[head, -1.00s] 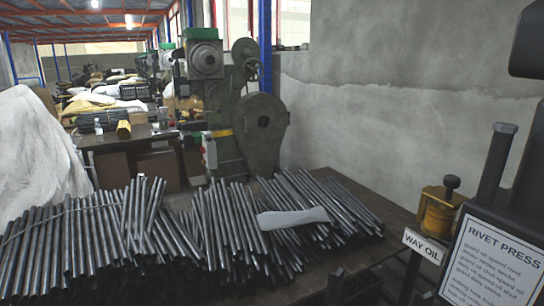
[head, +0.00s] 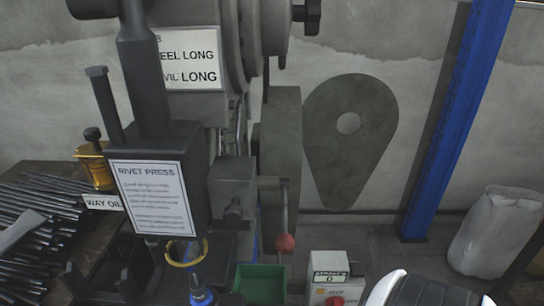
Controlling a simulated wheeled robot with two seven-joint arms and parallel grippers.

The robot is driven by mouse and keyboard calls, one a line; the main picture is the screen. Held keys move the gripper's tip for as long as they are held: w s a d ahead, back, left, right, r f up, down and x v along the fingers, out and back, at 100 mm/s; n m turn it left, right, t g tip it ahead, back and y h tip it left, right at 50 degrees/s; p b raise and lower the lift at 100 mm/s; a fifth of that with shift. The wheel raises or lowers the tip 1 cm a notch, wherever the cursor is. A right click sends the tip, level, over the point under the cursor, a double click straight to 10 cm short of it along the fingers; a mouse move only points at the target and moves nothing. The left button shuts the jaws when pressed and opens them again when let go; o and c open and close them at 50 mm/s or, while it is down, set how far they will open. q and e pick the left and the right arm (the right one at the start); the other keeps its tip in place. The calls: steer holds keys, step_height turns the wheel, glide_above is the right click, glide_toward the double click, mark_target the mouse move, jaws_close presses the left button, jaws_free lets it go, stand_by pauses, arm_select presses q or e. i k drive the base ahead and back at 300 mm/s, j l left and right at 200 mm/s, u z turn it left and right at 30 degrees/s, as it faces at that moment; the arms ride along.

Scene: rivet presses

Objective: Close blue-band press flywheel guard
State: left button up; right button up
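A grey rivet press (head: 225,120) fills the left and middle of the head view, with a "RIVET PRESS" sign (head: 152,197) on its front. A flat dark grey teardrop-shaped plate (head: 348,165) with a round hole, which looks like the flywheel guard, stands to its right. The plate is wide at the top and narrows downward, its face towards me. How it joins the press is hidden behind a grey upright housing (head: 282,145). A blue part (head: 197,281) shows low on the press; I cannot tell if it is the band.
A red-knobbed lever (head: 285,242), a green bin (head: 260,280) and a white control box (head: 336,280) are low in front. A blue post (head: 455,120) and a whitish sack (head: 497,230) stand right. Dark rods (head: 38,220) lie left.

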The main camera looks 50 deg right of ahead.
mark_target(341, 165)
steer(key=z, duration=1.3)
steer(key=l+u, duration=0.1)
steer(key=l, duration=0.85)
steer(key=k+l+u, duration=0.1)
steer(key=l, duration=0.8)
